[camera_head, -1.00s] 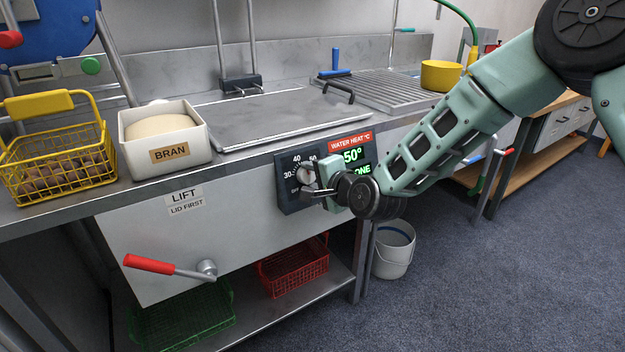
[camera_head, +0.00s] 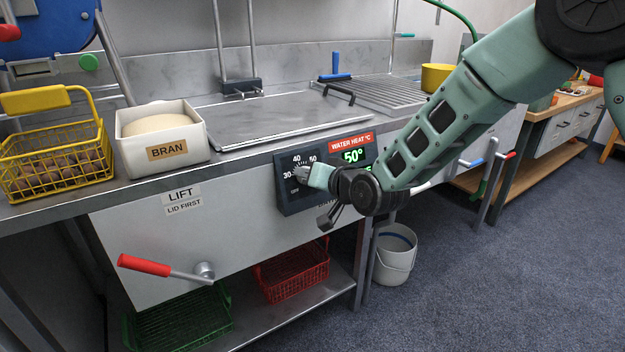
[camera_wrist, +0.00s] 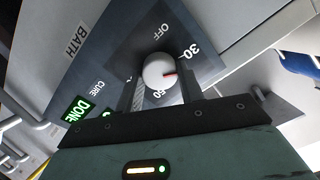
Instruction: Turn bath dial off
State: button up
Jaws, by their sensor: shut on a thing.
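The bath dial (camera_wrist: 158,68) is a round pale knob with a red pointer mark, on a dark panel (camera_wrist: 120,50) lettered BATH. My gripper (camera_wrist: 160,88) has a finger on each side of the knob and is shut on it. In the wrist view the red mark points right, between 30 and 50, away from OFF; a finger hides the scale there. In the head view my gripper (camera_head: 312,179) is turned at a slant and mostly covers the dial. The green water heat display (camera_head: 354,156) reads 50°.
A white BRAN tub (camera_head: 190,139) and a yellow basket of chestnuts (camera_head: 62,185) stand on the counter at left. A red-handled lever (camera_head: 145,265) juts from the bath front. A white bucket (camera_head: 394,262) stands on the floor below my arm.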

jog(key=shift+s+a+n+b, duration=0.1)
jog(key=shift+n+b, duration=1.15)
jog(key=shift+n, duration=2.45)
jog(key=shift+s+a+n+b, duration=0.1)
jog(key=shift+n+b, duration=1.1)
jog(key=shift+n, duration=2.5)
jog(key=shift+w, duration=0.1)
jog(key=o, duration=1)
jog(key=shift+d, duration=0.1)
